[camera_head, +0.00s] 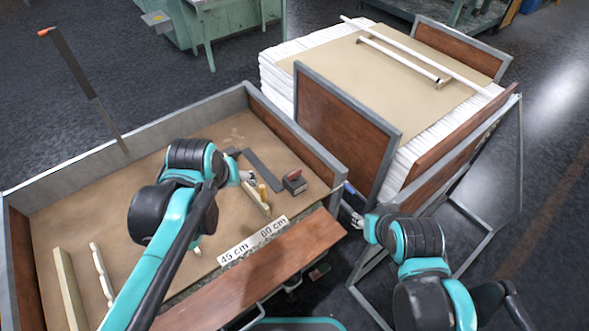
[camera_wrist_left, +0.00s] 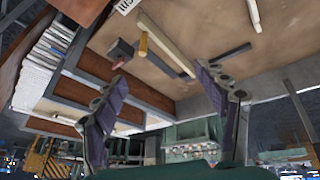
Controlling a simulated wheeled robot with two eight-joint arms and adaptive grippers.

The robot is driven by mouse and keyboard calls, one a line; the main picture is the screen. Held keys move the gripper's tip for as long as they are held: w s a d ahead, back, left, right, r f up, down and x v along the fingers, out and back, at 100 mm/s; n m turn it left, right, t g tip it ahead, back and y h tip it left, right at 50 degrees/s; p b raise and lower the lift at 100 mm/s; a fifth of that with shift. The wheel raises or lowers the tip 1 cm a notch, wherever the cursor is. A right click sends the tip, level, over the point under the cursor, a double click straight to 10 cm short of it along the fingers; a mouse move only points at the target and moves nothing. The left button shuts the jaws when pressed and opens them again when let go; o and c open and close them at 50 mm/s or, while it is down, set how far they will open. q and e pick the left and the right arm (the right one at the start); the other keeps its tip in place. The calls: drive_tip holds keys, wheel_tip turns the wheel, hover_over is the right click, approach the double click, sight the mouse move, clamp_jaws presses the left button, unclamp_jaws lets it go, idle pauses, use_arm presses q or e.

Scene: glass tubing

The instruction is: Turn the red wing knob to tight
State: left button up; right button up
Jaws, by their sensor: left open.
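A small dark block with a red part on top (camera_head: 295,178) stands on the brown bench top, right of my left gripper. Its red part, probably the wing knob, also shows in the left wrist view (camera_wrist_left: 118,62); its wing shape and angle are too small to tell. My left gripper (camera_head: 246,178) is over the bench, partly hidden by its own wrist. In the left wrist view its fingers (camera_wrist_left: 160,75) are spread wide and empty, with the red part beyond one fingertip, apart from it. My right gripper (camera_head: 352,206) is beyond the bench's right end, small and unclear.
A pale wooden strip (camera_head: 251,199) with a yellow peg (camera_head: 264,192) lies close to my left gripper. A dark flat bar (camera_head: 262,170) lies behind. A ruler label (camera_head: 240,247) marks the front edge. Raised walls (camera_head: 300,145) border the bench. A stacked pallet stands behind.

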use_arm(q)
drive_tip(key=w+d+f+n+g+p, duration=0.15)
drive_tip(key=w+d, duration=0.45)
drive_tip(key=w, duration=0.6)
drive_tip(key=n+g+p, duration=0.1)
drive_tip(key=n+g, duration=0.3)
hover_over(295, 172)
drive_tip(key=f, duration=1)
drive_tip(key=shift+a+f, duration=0.2)
drive_tip(key=shift+f, duration=0.15)
drive_tip(key=shift+d+f, duration=0.1)
drive_tip(key=shift+f, duration=0.55)
wheel_tip(295, 172, down, 7)
drive_tip(key=shift+b, duration=1.25)
drive_tip(key=c, duration=1.2)
